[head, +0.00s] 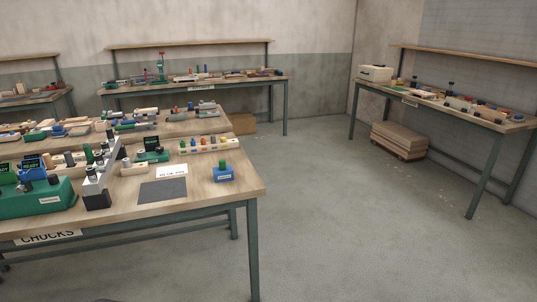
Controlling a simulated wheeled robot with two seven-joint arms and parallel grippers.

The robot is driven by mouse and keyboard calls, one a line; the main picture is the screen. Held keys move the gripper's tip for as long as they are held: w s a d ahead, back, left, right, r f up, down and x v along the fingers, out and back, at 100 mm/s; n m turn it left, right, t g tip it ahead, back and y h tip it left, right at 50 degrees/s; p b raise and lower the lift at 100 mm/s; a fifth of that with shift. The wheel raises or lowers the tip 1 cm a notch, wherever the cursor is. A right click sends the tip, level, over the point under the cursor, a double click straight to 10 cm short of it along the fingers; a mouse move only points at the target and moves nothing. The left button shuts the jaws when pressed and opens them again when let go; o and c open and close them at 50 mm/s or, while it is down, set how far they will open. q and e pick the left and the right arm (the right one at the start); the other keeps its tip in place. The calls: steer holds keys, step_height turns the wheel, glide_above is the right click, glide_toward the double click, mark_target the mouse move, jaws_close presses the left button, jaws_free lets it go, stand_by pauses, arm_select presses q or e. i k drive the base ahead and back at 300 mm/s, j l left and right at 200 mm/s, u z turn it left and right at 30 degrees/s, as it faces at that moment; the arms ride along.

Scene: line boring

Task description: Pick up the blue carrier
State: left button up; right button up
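A small blue block with a pale front label, which looks like the blue carrier (231,176), stands on the near wooden bench (225,193), close to its right end. A green knob or cylinder (222,165) stands up from its top. A dark grey mat (163,191) lies to its left and a white printed card (172,171) lies behind that mat. The carrier is upright and nothing touches it from above. Neither of my grippers can be made out in the head view.
A white-and-black stand (97,190) and a green machine (45,197) with a display occupy the bench's left. A rack of coloured pieces (208,145) is behind the carrier. Open floor (340,230) lies right of the bench, before another bench (440,105) along the right wall.

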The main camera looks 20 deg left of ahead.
mark_target(227, 175)
steer(key=i, duration=1.55)
steer(key=i+l+u, duration=0.1)
steer(key=i+u, duration=0.3)
steer(key=i+l+u, duration=0.25)
steer(key=i+u, duration=0.2)
steer(key=i, duration=0.15)
steer(key=i+u, duration=0.1)
steer(key=u, duration=0.4)
steer(key=i+l+u, duration=0.1)
steer(key=u, duration=0.35)
steer(key=i+l+u, duration=0.1)
steer(key=u, duration=0.4)
steer(key=l+u, duration=0.25)
steer(key=u, duration=0.2)
steer(key=i+l+u, duration=0.1)
steer(key=u, duration=0.35)
steer(key=l+u, duration=0.25)
steer(key=u, duration=0.15)
steer(key=i+l+u, duration=0.1)
steer(key=l+u, duration=0.15)
steer(key=u, duration=0.2)
steer(key=l+u, duration=0.25)
steer(key=u, duration=0.15)
steer(key=l+u, duration=0.2)
steer(key=u, duration=0.25)
